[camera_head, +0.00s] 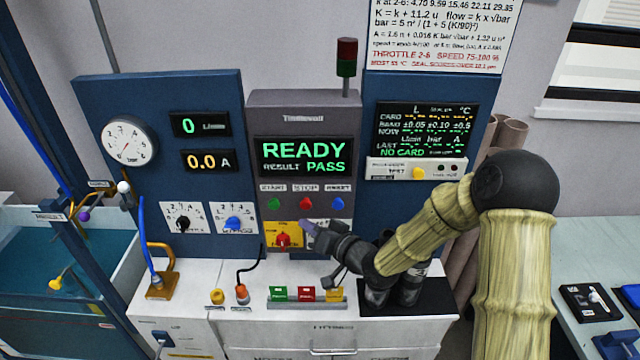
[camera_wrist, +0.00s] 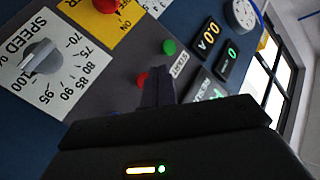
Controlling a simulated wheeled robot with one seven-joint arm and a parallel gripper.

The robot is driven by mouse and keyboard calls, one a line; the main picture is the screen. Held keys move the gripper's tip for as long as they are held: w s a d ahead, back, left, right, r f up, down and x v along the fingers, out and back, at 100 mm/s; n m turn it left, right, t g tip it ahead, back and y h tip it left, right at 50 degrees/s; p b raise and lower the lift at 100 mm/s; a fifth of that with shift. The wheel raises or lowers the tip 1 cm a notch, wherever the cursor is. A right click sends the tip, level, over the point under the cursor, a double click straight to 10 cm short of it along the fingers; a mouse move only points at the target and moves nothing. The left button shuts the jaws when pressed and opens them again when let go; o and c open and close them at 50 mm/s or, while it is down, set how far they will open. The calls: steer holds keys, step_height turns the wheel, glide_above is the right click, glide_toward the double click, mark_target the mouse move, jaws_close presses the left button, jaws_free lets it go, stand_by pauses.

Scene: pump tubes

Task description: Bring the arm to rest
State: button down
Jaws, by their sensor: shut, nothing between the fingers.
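My arm comes in from the right in the head view, bent at a black elbow joint. My gripper (camera_head: 306,228) is shut and empty in front of the grey control panel (camera_head: 265,105). Its tips are below the red stop button (camera_head: 306,203) and right of the yellow power plate (camera_head: 270,229). In the wrist view the shut fingers (camera_wrist: 157,78) overlap the panel beside the red stop button (camera_wrist: 142,80), partly hidden, with the green start button (camera_wrist: 168,47) beyond. I cannot tell whether the tips touch the panel.
The screen (camera_head: 304,155) reads READY, RESULT PASS. The speed knob (camera_wrist: 42,57) is close by in the wrist view. A rack (camera_head: 306,304) with green, red and yellow blocks stands on the bench below. A water tank (camera_head: 40,255) is at left, a side table (camera_head: 590,250) at right.

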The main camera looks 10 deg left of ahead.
steer(key=s+d+f+m+g+h, duration=0.15)
steer(key=d+h, duration=0.35)
steer(key=d, duration=0.5)
steer(key=s+d+f+t+h, duration=0.1)
steer(key=s+d+h, duration=0.1)
steer(key=d+h, duration=0.5)
steer(key=s+d+r+m+g+h, duration=0.2)
steer(key=s+d+g, duration=0.3)
steer(key=s+d, duration=0.9)
steer(key=shift+s+d+r+m, duration=0.3)
steer(key=shift+d+r+m, duration=0.05)
steer(key=shift+d+m, duration=0.1)
